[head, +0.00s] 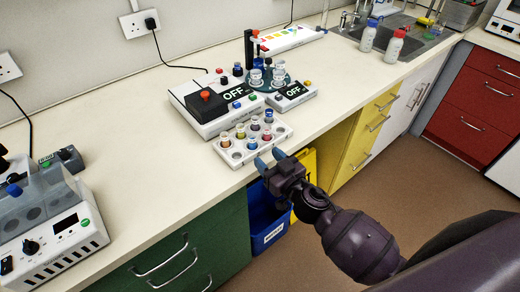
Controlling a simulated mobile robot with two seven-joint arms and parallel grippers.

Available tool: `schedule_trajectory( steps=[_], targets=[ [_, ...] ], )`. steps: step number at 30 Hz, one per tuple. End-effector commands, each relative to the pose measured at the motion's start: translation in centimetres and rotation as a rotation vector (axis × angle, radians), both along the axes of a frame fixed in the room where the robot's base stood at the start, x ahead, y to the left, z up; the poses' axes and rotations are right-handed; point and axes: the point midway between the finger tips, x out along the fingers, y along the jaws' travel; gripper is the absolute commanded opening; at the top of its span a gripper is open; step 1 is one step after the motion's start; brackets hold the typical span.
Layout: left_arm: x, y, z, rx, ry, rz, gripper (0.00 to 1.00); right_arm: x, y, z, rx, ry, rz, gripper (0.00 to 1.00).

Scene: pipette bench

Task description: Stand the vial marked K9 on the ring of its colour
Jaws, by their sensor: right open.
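Several small vials with coloured contents (254,124) stand in a white rack (283,129) near the bench's front edge. Their markings are too small to read, so I cannot tell which is K9. A white board with coloured patches (292,38) lies at the back of the bench; I cannot make out separate rings on it. My right gripper (269,160) is open and empty, its blue fingertips close to the rack's front edge. Whether they touch the rack is unclear. My left gripper is out of view.
Behind the rack are white devices marked OFF (206,103) and a round dark carousel (268,80) with clear vessels. A grey-white machine (50,225) stands at the left. The bench (140,135) left of the rack is clear.

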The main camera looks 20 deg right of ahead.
Motion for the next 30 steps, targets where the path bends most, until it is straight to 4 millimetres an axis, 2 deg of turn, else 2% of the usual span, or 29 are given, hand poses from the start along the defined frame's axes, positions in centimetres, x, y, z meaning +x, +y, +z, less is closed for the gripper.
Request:
schedule_trajectory(
  steps=[6, 13, 17, 20, 23, 30],
  targets=[
    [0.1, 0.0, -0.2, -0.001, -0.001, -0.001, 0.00, -2.1, -0.6, -0.1, 0.001, 0.001, 0.000, 0.51],
    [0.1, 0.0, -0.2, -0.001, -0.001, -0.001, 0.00, -2.7, -0.7, 0.0, 0.001, 0.000, 0.000, 0.51],
    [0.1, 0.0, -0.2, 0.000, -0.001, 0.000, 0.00, -3.2, -1.3, -0.7, -0.002, 0.021, -0.027, 0.51],
    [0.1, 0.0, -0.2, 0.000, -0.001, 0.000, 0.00, -4.6, -2.5, -2.2, -0.014, 0.069, -0.080, 0.51],
    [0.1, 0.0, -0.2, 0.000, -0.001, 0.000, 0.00, -6.8, -4.2, -4.4, -0.035, 0.147, -0.149, 0.51],
    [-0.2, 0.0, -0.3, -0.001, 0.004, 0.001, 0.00, -13.4, -7.6, -9.7, -0.107, 0.370, -0.257, 0.51]
  ],
)
